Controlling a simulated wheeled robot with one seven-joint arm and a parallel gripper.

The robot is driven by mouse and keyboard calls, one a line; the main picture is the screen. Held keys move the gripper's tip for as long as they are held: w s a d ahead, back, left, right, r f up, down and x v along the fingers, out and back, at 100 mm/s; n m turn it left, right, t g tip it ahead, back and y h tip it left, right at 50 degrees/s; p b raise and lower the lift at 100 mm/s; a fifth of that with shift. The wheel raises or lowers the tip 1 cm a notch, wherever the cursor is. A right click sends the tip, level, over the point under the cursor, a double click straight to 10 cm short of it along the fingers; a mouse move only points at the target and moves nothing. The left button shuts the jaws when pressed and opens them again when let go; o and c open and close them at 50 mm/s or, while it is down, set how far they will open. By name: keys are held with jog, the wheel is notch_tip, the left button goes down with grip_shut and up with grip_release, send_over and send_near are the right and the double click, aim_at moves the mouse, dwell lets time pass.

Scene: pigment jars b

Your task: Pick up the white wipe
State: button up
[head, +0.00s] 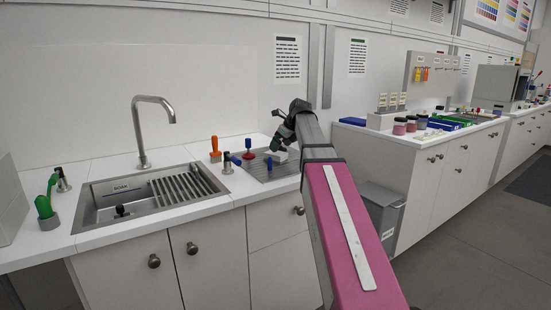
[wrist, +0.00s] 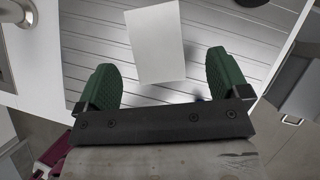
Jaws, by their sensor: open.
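The white wipe (wrist: 157,42) is a flat pale rectangle over the ribbed metal drainboard (wrist: 95,40) in the wrist view. It also shows in the head view as a small white patch (head: 281,157) on the drainboard (head: 262,172), right of the sink. My gripper (wrist: 163,68) is open, with one green finger on each side of the wipe's near end and gaps to both. Nothing is between the fingers that they touch. In the head view my gripper (head: 277,145) is just above the wipe, partly hidden by my arm. The height of the fingertips over the wipe is hard to tell.
The sink (head: 105,205) and faucet (head: 140,130) are further left. A grey bin (head: 381,205) stands right of the counter.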

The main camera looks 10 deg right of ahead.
jog(key=shift+s+x, duration=0.2)
jog(key=shift+x, duration=2.55)
jog(key=c, duration=1.1)
jog(key=shift+o, duration=0.2)
jog(key=shift+r, duration=0.1)
jog(key=shift+r, duration=0.55)
notch_tip(320, 180, up, 2)
jog(key=shift+r, duration=0.2)
jog(key=s+a+r, duration=0.6)
jog(key=a+r, duration=0.1)
jog(key=a, duration=0.3)
jog(key=shift+r, duration=0.15)
jog(key=shift+o, duration=0.6)
